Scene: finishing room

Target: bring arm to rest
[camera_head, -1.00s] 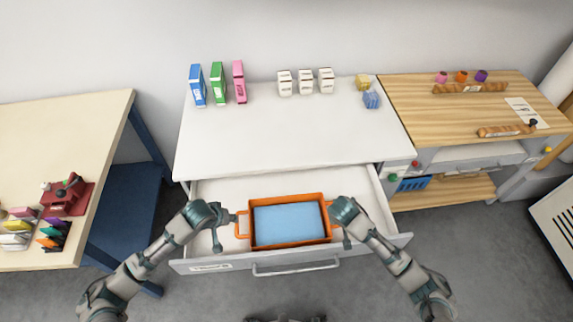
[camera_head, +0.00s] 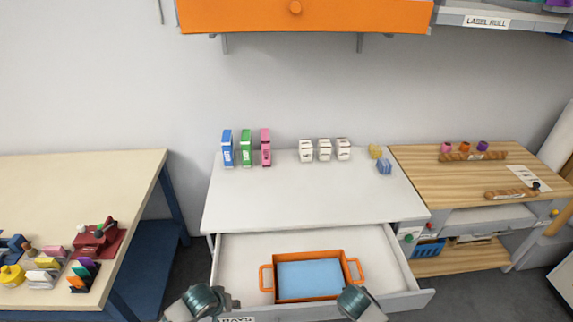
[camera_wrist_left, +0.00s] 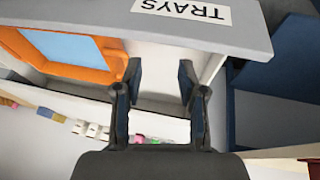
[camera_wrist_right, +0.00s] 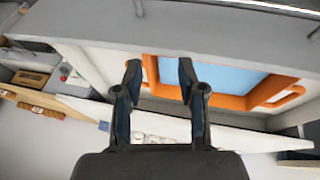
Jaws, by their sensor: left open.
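My left gripper (camera_wrist_left: 158,85) is open and empty in the left wrist view, with the drawer front labelled TRAYS (camera_wrist_left: 235,32) beyond its fingers. In the head view my left arm shows at the bottom, left of the orange tray (camera_head: 308,300). My right gripper (camera_wrist_right: 158,80) has its fingers apart with nothing between them in the right wrist view. In the head view my right arm is at the bottom, at the tray's right front. The orange tray, with a blue bottom and two handles, lies in the open drawer (camera_head: 240,262). Neither gripper holds it.
The white cabinet top (camera_head: 300,200) carries blue, green and pink boxes, white boxes and small yellow and blue items. A cream table (camera_head: 70,200) stands left, a wooden bench (camera_head: 450,170) right. An orange-fronted wall unit (camera_head: 310,16) hangs above.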

